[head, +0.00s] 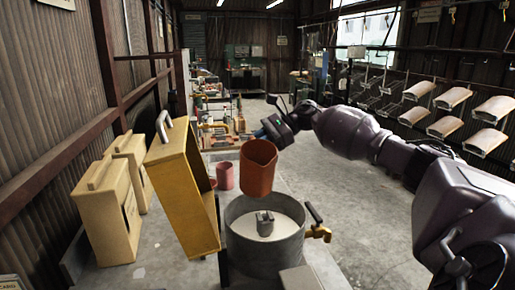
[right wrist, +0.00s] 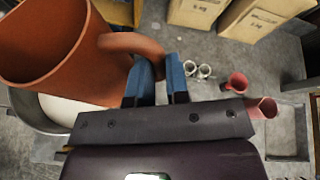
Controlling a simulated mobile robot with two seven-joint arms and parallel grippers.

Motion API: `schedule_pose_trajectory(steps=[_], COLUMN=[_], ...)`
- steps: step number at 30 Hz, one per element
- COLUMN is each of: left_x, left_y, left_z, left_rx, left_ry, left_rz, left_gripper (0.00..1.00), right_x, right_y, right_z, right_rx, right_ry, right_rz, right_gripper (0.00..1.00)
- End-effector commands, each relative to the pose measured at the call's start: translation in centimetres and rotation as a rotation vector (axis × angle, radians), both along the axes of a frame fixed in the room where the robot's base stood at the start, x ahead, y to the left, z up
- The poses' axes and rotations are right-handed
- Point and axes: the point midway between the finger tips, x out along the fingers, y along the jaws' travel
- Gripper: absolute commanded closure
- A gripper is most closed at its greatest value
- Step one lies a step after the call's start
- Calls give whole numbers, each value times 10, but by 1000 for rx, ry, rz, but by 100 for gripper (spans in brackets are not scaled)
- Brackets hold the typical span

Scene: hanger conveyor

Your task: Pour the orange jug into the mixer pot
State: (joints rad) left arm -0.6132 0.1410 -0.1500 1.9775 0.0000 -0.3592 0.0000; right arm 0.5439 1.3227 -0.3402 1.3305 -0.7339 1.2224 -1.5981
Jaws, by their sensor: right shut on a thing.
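The orange jug (head: 258,172) hangs in the air above the mixer pot (head: 240,250), close to upright, with its open mouth upward. My right gripper (head: 272,130) is shut on the jug's handle; in the right wrist view the blue fingers (right wrist: 158,82) meet the loop handle beside the jug body (right wrist: 75,72). The pot is a round grey vessel with pale material inside and a grey hub in its middle. Its rim also shows below the jug in the right wrist view (right wrist: 25,112). What the jug holds is hidden. My left gripper is out of view.
A tilted yellow box frame (head: 185,190) stands close left of the pot, with tan boxes (head: 105,210) beyond it. Small red cups (head: 225,176) stand on the bench behind the pot. A yellow-fitted handle (head: 318,230) juts from the pot's right side. Floor to the right is open.

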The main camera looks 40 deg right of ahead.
Motion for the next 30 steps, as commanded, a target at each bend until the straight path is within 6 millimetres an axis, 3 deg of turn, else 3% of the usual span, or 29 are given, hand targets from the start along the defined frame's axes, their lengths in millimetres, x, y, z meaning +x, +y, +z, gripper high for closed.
schedule_pose_trajectory(steps=[3,30], left_x=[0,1], left_y=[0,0], left_z=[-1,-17], left_rx=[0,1], left_ry=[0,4], left_rz=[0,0], left_gripper=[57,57], right_x=[0,0], right_y=[0,-2], right_z=[7,11], right_rx=[-29,-55], right_ry=[-53,-101], right_rz=[1,0], right_gripper=[100,100])
